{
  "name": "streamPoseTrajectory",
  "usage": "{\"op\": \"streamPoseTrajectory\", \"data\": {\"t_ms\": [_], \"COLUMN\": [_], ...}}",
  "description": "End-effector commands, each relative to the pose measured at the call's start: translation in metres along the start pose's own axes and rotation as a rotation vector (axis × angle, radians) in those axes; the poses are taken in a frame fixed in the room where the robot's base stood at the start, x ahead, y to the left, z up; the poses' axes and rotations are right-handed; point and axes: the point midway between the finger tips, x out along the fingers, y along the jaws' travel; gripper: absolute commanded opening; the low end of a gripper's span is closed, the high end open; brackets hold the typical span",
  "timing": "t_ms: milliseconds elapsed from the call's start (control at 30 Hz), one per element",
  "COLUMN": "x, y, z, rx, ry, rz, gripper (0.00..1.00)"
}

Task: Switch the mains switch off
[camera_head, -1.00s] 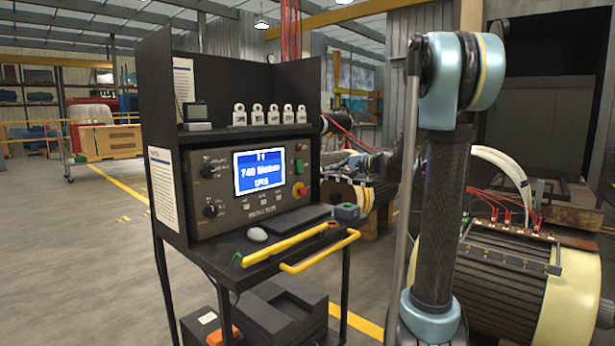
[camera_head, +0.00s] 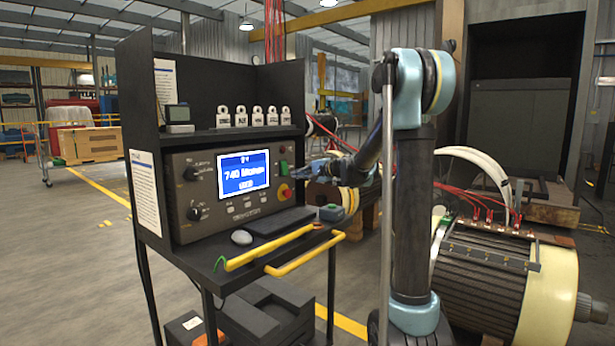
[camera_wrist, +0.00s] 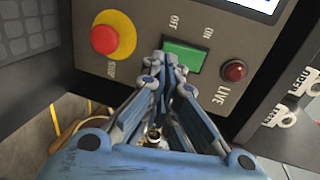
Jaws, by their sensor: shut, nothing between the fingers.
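The mains switch is a green rocker (camera_wrist: 190,56) between the words OFF and ON on the grey panel of the test console. It also shows in the head view (camera_head: 283,167), right of the lit screen. My gripper (camera_wrist: 168,58) is shut and empty, with its fingertips in front of the switch's OFF side, covering part of it. I cannot tell whether they touch it. In the head view my gripper (camera_head: 310,169) reaches in from the right toward the panel. The LIVE lamp (camera_wrist: 234,71) beside the ON side looks dark red.
A red STOP button on a yellow collar (camera_wrist: 113,35) sits close to the switch. Several padlocks (camera_head: 255,117) stand on the shelf above the panel. A large motor (camera_head: 490,285) stands at right.

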Motion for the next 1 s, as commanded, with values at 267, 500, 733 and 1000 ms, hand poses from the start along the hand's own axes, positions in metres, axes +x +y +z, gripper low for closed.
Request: {"op": "streamPoseTrajectory", "data": {"t_ms": [267, 500, 733, 1000], "x": [0.033, 0.040, 0.043, 0.051], "y": [0.000, 0.000, -0.001, 0.000], "z": [0.000, -0.001, 0.003, 0.014], "rx": [-0.002, -0.001, -0.001, -0.003], "ry": [0.000, 0.001, -0.001, -0.017], "rz": [0.000, 0.000, 0.000, -0.033], "gripper": [0.00, 0.00, 0.00, 0.00]}}
